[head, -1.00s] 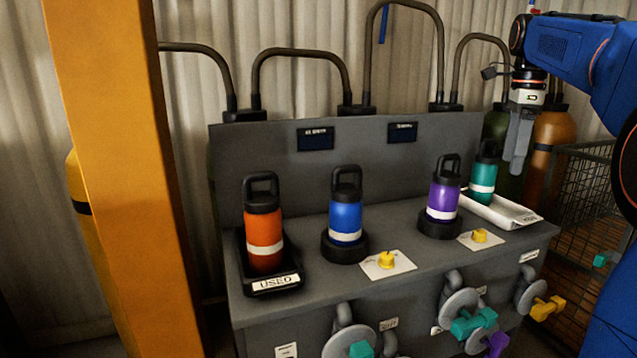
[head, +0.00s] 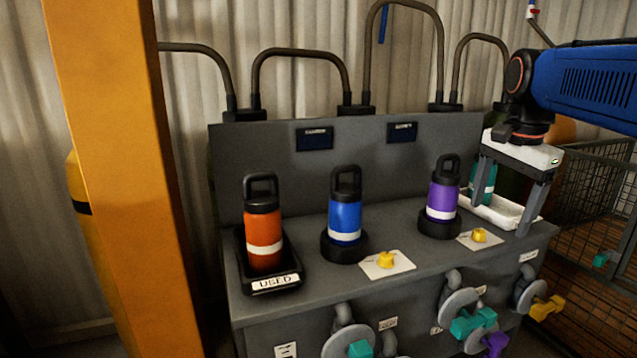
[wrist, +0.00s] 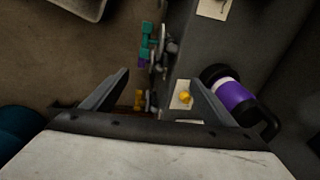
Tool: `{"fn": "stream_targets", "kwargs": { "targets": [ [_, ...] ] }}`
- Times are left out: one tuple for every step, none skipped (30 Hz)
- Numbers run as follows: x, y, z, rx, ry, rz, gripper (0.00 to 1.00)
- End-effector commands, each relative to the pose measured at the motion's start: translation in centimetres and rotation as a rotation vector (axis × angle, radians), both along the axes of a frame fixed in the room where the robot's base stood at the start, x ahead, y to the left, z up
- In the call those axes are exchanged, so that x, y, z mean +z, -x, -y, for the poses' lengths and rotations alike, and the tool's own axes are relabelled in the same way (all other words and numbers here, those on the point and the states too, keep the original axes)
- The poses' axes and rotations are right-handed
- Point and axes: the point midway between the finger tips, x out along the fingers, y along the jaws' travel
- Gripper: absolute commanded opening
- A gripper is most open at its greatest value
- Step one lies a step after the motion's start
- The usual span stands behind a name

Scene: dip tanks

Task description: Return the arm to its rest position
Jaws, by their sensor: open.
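My gripper (head: 502,205) is at the right end of the grey bench (head: 300,290) in the head view, pointing down with its two fingers spread and nothing between them. It is in front of the teal bottle (head: 483,188), which stands on a white tray (head: 508,212) and is partly hidden by it. In the wrist view the open fingers (wrist: 160,95) show over the bench's front edge. The purple bottle (wrist: 236,98) appears there near the right finger, apart from it as far as I can tell.
An orange bottle (head: 263,230) stands in a black tray marked USED (head: 272,284). A blue bottle (head: 345,212) and the purple one (head: 443,195) sit in round black holders. Valves with coloured handles (head: 470,322) stick out of the bench front. A wire cage (head: 590,200) stands at right; an orange post at left.

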Motion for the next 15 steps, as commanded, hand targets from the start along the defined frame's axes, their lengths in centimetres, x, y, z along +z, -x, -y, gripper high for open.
{"fn": "stream_targets", "kwargs": {
  "targets": [
    [-1.1, 1.5, -0.8, 0.070, 0.012, 0.013, 0.79],
    [-1.8, 2.2, -1.2, 0.116, 0.021, 0.022, 0.79],
    [-2.7, 3.2, -1.7, 0.178, 0.034, 0.032, 0.79],
    [-3.4, 4.0, -2.0, 0.223, 0.043, 0.041, 0.79],
    [-4.1, 4.7, -2.4, 0.269, 0.053, 0.049, 0.79],
    [-5.2, 5.7, -2.8, 0.329, 0.067, 0.060, 0.79],
    [-5.9, 6.4, -3.2, 0.376, 0.078, 0.068, 0.79],
    [-6.7, 7.1, -3.5, 0.423, 0.089, 0.077, 0.79],
    [-7.8, 8.1, -3.9, 0.482, 0.104, 0.086, 0.79],
    [-8.7, 8.9, -4.2, 0.527, 0.115, 0.095, 0.79],
    [-9.5, 9.6, -4.5, 0.572, 0.128, 0.103, 0.79],
    [-10.7, 10.6, -4.8, 0.634, 0.144, 0.113, 0.79],
    [-11.6, 11.4, -5.1, 0.677, 0.157, 0.121, 0.79],
    [-12.5, 12.1, -5.3, 0.722, 0.170, 0.130, 0.79],
    [-13.7, 13.0, -5.6, 0.781, 0.188, 0.139, 0.79]
  ]
}}
